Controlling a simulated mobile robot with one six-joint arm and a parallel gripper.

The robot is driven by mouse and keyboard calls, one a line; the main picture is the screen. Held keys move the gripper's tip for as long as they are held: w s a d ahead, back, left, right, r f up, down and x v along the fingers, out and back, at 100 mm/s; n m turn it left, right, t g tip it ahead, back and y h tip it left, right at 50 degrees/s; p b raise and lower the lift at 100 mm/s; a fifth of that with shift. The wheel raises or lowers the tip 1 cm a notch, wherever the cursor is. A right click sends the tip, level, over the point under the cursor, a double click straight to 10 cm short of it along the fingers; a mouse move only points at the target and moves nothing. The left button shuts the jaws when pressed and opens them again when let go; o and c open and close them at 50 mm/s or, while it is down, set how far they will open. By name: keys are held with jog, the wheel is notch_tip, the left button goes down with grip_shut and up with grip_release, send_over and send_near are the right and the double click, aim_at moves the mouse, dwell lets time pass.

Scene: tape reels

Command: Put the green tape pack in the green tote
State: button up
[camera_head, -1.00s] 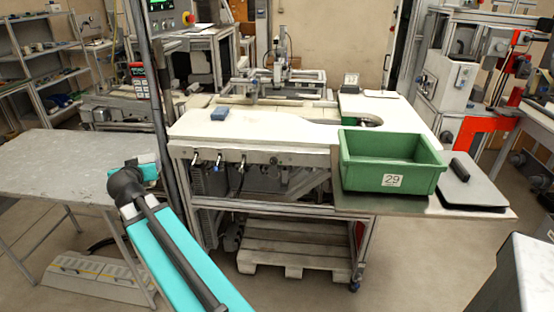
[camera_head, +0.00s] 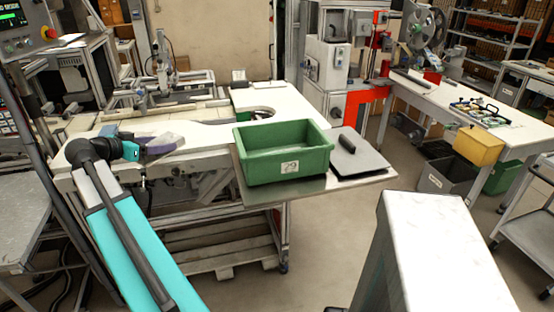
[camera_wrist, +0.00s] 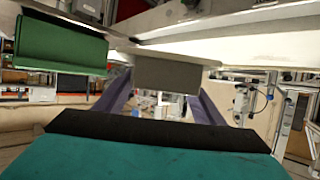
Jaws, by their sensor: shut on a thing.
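My gripper (camera_head: 162,146) has purple fingers and is shut on a small block-shaped pack (camera_wrist: 167,74). The pack looks grey, not clearly green, and sits between the fingertips in the wrist view. In the head view, the gripper is over the left part of the white table, left of the tote and apart from it. The green tote (camera_head: 284,168), labelled 29, stands upright with its open top up on the grey shelf at the table's front. Its visible inside looks empty. The tote also shows at the upper left of the wrist view (camera_wrist: 60,48).
A grey plate with a black handle (camera_head: 357,158) lies right of the tote. A blue block (camera_head: 108,131) is partly visible behind my arm on the white table (camera_head: 205,133). A yellow bin (camera_head: 478,147) hangs at the right bench. A pale-topped cabinet (camera_head: 432,240) stands at front right.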

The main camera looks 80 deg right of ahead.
jog(key=s+d+r+m+g+y+p, duration=0.1)
jog(key=s+d+r+m+g+y, duration=0.1)
jog(key=s, duration=1)
jog(key=s+d+r+m+g+y+p, duration=0.1)
jog(key=s+d, duration=0.5)
jog(key=s, duration=0.7)
jog(key=s+d+r+m+g+y+p, duration=0.2)
jog(key=s+d+r+m+g+y, duration=0.2)
jog(key=s, duration=0.9)
notch_tip(320, 180, up, 2)
jog(key=shift+d+r+m+g, duration=0.1)
jog(key=shift+d+m+g, duration=0.2)
jog(key=shift+m, duration=0.7)
jog(key=shift+s, duration=0.1)
jog(key=shift+f+p, duration=0.85)
jog(key=shift+f, duration=2.3)
jog(key=shift+f, duration=0.1)
jog(key=shift+f+p, duration=0.55)
jog(key=shift+f, duration=1.2)
jog(key=shift+f+b, duration=0.6)
jog(key=shift+b, duration=0.25)
